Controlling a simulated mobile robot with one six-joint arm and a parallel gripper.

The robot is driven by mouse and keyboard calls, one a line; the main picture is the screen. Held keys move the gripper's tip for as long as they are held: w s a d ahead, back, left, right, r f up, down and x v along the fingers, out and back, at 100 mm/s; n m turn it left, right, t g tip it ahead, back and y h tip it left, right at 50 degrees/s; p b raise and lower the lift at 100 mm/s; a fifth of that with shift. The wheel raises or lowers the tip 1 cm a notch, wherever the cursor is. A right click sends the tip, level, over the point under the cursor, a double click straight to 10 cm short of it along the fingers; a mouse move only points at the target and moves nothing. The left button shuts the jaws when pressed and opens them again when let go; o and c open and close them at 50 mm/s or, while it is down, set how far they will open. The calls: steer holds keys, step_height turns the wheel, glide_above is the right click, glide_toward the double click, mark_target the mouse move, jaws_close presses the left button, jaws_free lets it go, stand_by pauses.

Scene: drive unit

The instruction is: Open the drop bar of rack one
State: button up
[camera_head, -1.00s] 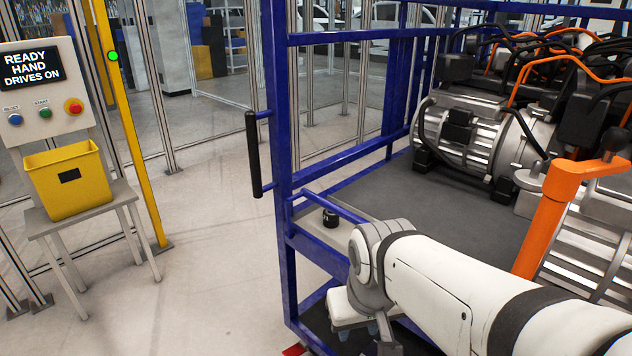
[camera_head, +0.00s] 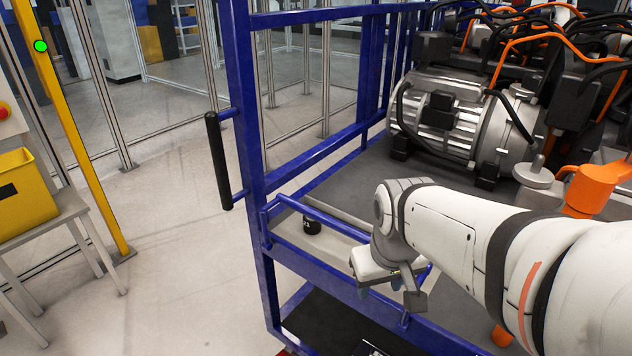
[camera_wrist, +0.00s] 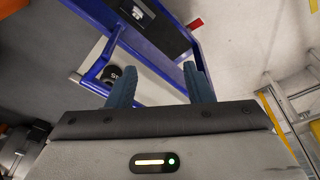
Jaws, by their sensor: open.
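The blue rack (camera_head: 241,100) stands ahead with a tall front post. The drop bar (camera_head: 318,217) is a blue tube across the rack's front, just above the lower front beam. My gripper (camera_head: 392,285) is at the drop bar's right part in the head view, and my wrist hides some of the bar. In the wrist view my gripper (camera_wrist: 160,84) has its two dark fingers apart with blue rack framework behind and between them. I cannot tell whether a finger touches the bar. Nothing is held.
A small black cylinder (camera_head: 312,224) stands on the rack's ledge. A black handle (camera_head: 218,160) is fixed to the post. Heavy drive units (camera_head: 450,120) with orange cables fill the rack's deck. A yellow bin (camera_head: 22,195) sits on a stool at left. Floor left of the rack is clear.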

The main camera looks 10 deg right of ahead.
steer(key=w+r+n+h+p, duration=0.1)
steer(key=w+n+p, duration=0.1)
steer(key=w, duration=0.5)
steer(key=w+r+n+p, duration=0.2)
steer(key=w+p, duration=0.1)
steer(key=w, duration=0.3)
steer(key=n+h+p, duration=0.1)
steer(key=n+p, duration=0.2)
steer(key=n, duration=0.1)
glide_above(343, 225)
steer(key=s+a, duration=0.1)
steer(key=s, duration=0.1)
step_height(343, 225, down, 4)
steer(key=x, duration=0.5)
steer(key=p+x, duration=0.1)
steer(key=x, duration=0.1)
steer(key=shift+w+a+f, duration=0.1)
steer(key=shift+a+f, duration=0.1)
steer(key=shift+f, duration=0.15)
steer(key=shift+c, duration=0.5)
jaws_close()
